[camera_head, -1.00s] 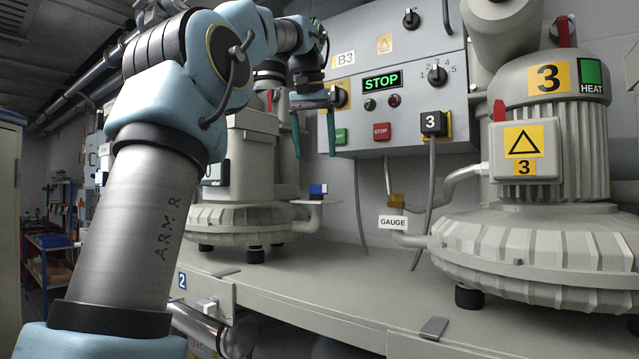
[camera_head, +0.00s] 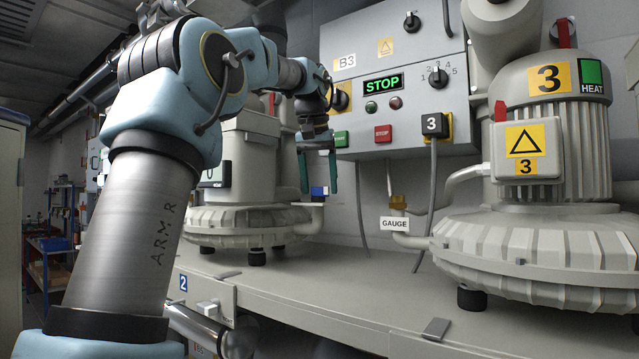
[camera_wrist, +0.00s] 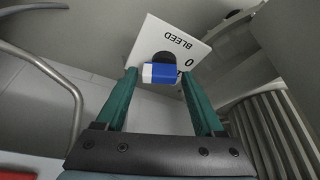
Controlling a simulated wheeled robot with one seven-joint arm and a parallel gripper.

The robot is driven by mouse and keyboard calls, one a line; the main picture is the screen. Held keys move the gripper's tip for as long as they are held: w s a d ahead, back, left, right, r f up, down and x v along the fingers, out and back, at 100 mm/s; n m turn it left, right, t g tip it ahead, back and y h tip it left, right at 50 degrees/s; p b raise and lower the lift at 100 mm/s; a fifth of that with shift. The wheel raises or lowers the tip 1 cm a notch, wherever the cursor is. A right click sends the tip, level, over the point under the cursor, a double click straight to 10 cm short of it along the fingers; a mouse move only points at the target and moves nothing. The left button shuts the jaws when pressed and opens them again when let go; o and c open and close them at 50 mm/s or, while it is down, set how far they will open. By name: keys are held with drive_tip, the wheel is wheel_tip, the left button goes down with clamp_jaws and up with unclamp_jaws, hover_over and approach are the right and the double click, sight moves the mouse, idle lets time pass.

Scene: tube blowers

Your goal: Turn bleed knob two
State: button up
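The bleed knob (camera_wrist: 163,73) is blue with a white end. In the wrist view it sits on a white plate (camera_wrist: 188,45) marked BLEED and 0, with a dark round base behind it. The rest of the plate's marking is partly hidden. My gripper (camera_wrist: 158,78) is open with green fingers, one on each side of the knob; I cannot tell whether they touch it. In the head view my gripper (camera_head: 318,172) points down just above the blue knob (camera_head: 319,191), which stands beside the ribbed pump base of unit 2.
The control panel B3 (camera_head: 440,105) with a lit STOP display is close behind and right of my gripper. Blower 3 (camera_head: 540,240) stands at right. A pipe with a GAUGE tag (camera_head: 394,223) and hanging cables lie between. The bench top (camera_head: 350,270) is mostly clear.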

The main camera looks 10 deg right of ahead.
clamp_jaws()
idle(0.3)
drive_tip(key=shift+r, duration=0.1)
drive_tip(key=n+p, duration=0.1)
drive_tip(key=n+y+p, duration=0.1)
drive_tip(key=n+p, duration=0.1)
drive_tip(key=shift+d+r+n, duration=0.15)
drive_tip(key=shift+d+n, duration=0.1)
drive_tip(key=shift+n, duration=0.05)
drive_tip(key=n+y+p, duration=0.1)
drive_tip(key=n+p, duration=0.1)
drive_tip(key=n, duration=0.1)
drive_tip(key=n+y+p, duration=0.1)
drive_tip(key=n+p, duration=0.1)
drive_tip(key=n, duration=0.1)
drive_tip(key=shift+w+d+y+p, duration=0.1)
drive_tip(key=shift+w+y+p, duration=0.1)
drive_tip(key=shift+y+p, duration=0.2)
drive_tip(key=n+y+p, duration=0.1)
drive_tip(key=n+p, duration=0.1)
drive_tip(key=n, duration=0.2)
drive_tip(key=shift+w+g, duration=0.15)
drive_tip(key=shift+g, duration=0.25)
drive_tip(key=shift+w+f+n+g+y+p, duration=0.1)
drive_tip(key=shift+n+g+y+p, duration=0.2)
drive_tip(key=shift+n, duration=0.75)
drive_tip(key=shift+w+f+n+g+y+p, duration=0.1)
drive_tip(key=shift+n+g+y, duration=0.25)
drive_tip(key=shift+n, duration=0.7)
